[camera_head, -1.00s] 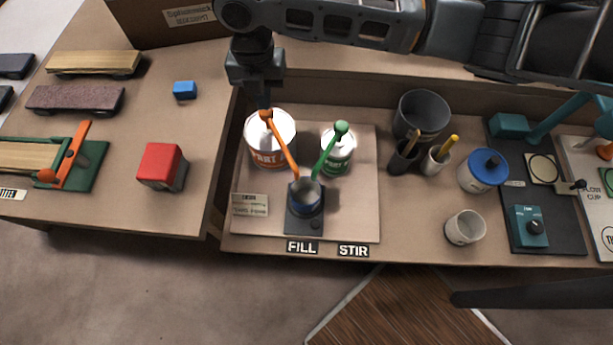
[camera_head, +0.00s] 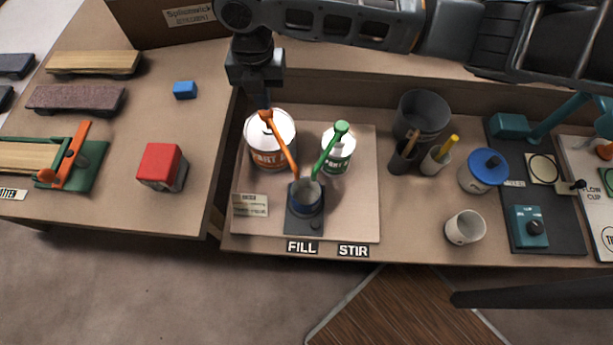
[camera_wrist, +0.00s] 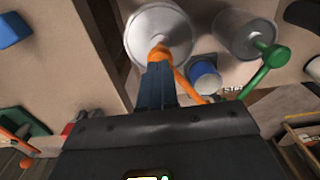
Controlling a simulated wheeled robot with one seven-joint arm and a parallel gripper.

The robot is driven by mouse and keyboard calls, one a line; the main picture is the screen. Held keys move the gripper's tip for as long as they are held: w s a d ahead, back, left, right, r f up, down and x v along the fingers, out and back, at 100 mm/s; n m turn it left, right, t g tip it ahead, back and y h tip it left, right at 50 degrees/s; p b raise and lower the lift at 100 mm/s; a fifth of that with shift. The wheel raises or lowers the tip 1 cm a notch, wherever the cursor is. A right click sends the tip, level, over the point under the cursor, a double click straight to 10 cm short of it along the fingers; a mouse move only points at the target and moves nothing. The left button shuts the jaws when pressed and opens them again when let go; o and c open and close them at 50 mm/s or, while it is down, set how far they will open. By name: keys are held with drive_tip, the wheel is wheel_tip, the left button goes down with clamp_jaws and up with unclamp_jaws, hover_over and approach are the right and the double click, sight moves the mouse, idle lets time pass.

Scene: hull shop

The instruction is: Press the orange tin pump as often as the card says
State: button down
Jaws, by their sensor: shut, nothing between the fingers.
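The white tin with the orange label (camera_head: 269,157) stands at the back left of the pale board (camera_head: 350,220). Its orange pump (camera_head: 280,136) has a round head and a long spout slanting down to the dark blue cup (camera_head: 306,201). My gripper (camera_head: 263,100) is shut and empty, pointing down at the pump head. In the wrist view the closed fingers (camera_wrist: 159,88) are right at the orange pump head (camera_wrist: 158,53); I cannot tell whether they touch. The card (camera_head: 250,205) lies at the board's left; its writing is too small to read.
A white tin with a green pump (camera_head: 339,140) stands close on the right, its spout also reaching the cup. The cup sits on a dark scale (camera_head: 304,224). A red block (camera_head: 161,165) is on the left table.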

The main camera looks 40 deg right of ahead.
drive_tip(key=shift+f, duration=0.15)
idle(0.3)
drive_tip(key=shift+f+b, duration=0.9)
drive_tip(key=shift+f, duration=0.45)
drive_tip(key=shift+r+p, duration=1.15)
drive_tip(key=shift+r, duration=0.3)
drive_tip(key=shift+f, duration=0.25)
drive_tip(key=shift+f+b, duration=0.95)
drive_tip(key=shift+f, duration=0.3)
drive_tip(key=shift+r+p, duration=1.2)
drive_tip(key=shift+r, duration=0.3)
